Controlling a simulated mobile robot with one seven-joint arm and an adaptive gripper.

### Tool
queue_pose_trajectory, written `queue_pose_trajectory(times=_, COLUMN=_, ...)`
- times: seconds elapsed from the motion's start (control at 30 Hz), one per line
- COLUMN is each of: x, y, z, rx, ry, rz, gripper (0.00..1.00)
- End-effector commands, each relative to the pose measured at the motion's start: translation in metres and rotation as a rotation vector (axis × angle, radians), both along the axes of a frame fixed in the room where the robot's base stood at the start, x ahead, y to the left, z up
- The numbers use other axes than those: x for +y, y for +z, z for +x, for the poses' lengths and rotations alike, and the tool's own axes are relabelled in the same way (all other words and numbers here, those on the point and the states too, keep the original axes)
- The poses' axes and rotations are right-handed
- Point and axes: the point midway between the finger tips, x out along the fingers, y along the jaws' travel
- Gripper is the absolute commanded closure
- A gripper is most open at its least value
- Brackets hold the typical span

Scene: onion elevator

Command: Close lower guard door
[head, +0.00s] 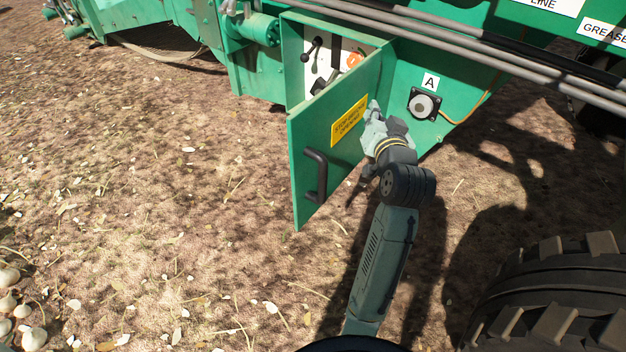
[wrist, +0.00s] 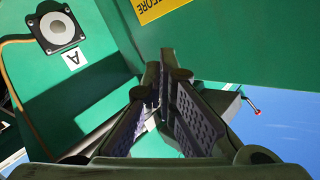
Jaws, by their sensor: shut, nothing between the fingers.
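The lower guard door (head: 318,165) is a green panel with a yellow label (head: 349,120) and a dark handle (head: 316,175). It stands open, swung out from the green box on the machine's side. In the wrist view the door (wrist: 235,45) fills the upper right. My gripper (head: 374,110) is beside the door's right edge area, near the label, in the head view. In the wrist view my gripper (wrist: 158,75) has its fingers together with nothing between them. Whether it touches the door, I cannot tell.
Behind the door is a white control panel (head: 320,72) with black levers and an orange knob (head: 355,60). A round fitting (head: 425,104) sits under the sign A. A large tyre (head: 560,300) stands at lower right. Open soil lies to the left, with onions (head: 12,300).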

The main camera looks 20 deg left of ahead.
Motion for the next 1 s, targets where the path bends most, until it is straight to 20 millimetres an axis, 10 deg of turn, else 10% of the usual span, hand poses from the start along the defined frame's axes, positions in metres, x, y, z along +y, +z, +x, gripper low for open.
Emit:
queue_pose_trajectory(times=0.23, x=-0.003, y=-0.090, z=-0.064, rx=0.464, ry=0.297, rz=0.449, gripper=1.00)
queue_pose_trajectory(times=0.6, x=-0.033, y=-0.102, z=-0.176, rx=0.793, ry=0.661, rz=0.865, gripper=1.00)
queue_pose_trajectory(times=1.0, x=0.010, y=-0.098, z=-0.172, rx=0.810, ry=0.696, rz=0.884, gripper=1.00)
